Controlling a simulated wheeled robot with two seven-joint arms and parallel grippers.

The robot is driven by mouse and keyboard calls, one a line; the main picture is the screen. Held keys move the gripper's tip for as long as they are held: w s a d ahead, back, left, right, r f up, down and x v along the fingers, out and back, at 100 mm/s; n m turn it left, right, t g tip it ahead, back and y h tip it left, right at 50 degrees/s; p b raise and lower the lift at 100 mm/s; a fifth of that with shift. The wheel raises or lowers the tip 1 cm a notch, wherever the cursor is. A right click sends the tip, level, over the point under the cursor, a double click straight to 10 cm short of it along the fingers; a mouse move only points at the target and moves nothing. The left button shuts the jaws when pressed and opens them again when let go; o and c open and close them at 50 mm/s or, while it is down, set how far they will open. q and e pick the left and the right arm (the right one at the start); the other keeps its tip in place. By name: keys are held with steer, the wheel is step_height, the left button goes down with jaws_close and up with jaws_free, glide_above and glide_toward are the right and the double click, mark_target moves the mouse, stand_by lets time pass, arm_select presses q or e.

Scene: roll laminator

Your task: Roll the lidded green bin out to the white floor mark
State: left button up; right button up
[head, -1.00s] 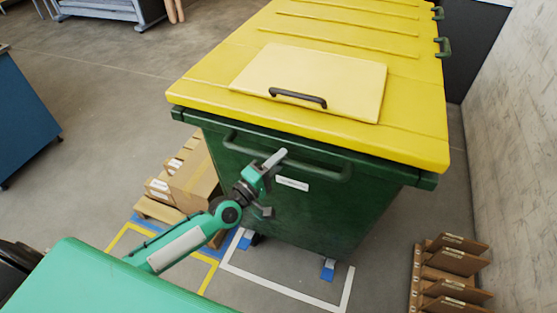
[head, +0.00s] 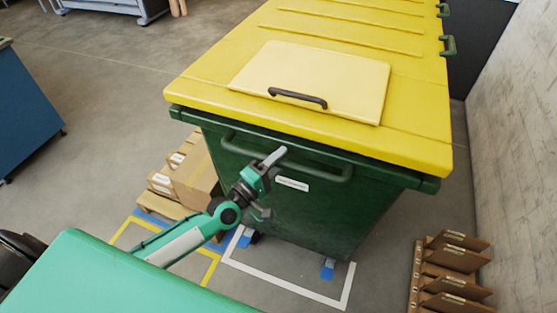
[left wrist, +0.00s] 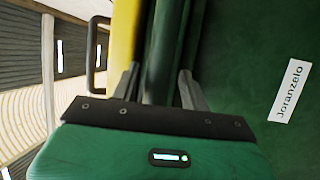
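The green bin (head: 290,215) with a closed yellow lid (head: 400,130) fills the centre and right of the head view. A dark green bar handle (head: 335,172) runs across its front below the lid. My left gripper (head: 268,185) is at the left part of this bar, with one finger above it and one below. In the left wrist view the fingers (left wrist: 160,88) stand apart with green bin parts between them; contact is unclear. The white floor mark (head: 282,285) is an outline on the floor in front of the bin. My right gripper is out of view.
Cardboard boxes (head: 192,178) on a pallet stand left of the bin, by yellow and blue floor lines. A brown rack (head: 450,275) stands at the lower right, beside the pale wall (head: 515,150). A blue cabinet (head: 25,110) is at the left. Open floor lies between.

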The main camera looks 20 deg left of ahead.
arm_select(q)
steer(key=shift+s+a+f+b, duration=0.2)
steer(key=shift+s+b, duration=0.1)
steer(key=shift+s, duration=0.25)
steer(key=b+v, duration=0.4)
steer(key=v, duration=0.8)
steer(key=shift+s+a, duration=0.2)
steer(key=shift+s, duration=0.05)
